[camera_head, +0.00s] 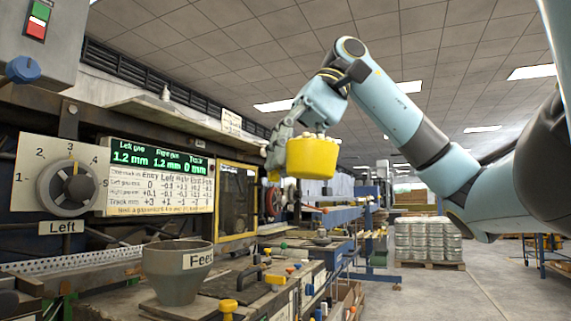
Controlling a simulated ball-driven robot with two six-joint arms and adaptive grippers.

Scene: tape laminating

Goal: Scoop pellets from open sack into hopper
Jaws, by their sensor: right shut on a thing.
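My right gripper (281,152) is shut on a yellow scoop (311,158) and holds it high in the air, in front of the machine and to the right of its display panel. A grey-green hopper (177,275) labelled "Feed" stands upright on the machine bench at the lower left. The scoop is above it and to its right, well apart from it. The open sack does not show. My left gripper is not in view.
The machine's display panel (160,178) and the "Left" dial (70,187) stand behind the hopper. A yellow-framed window (237,200) is right of the panel. Yellow knobs (228,307) rise from the bench. A pallet of stacked cans (428,241) stands on open floor at right.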

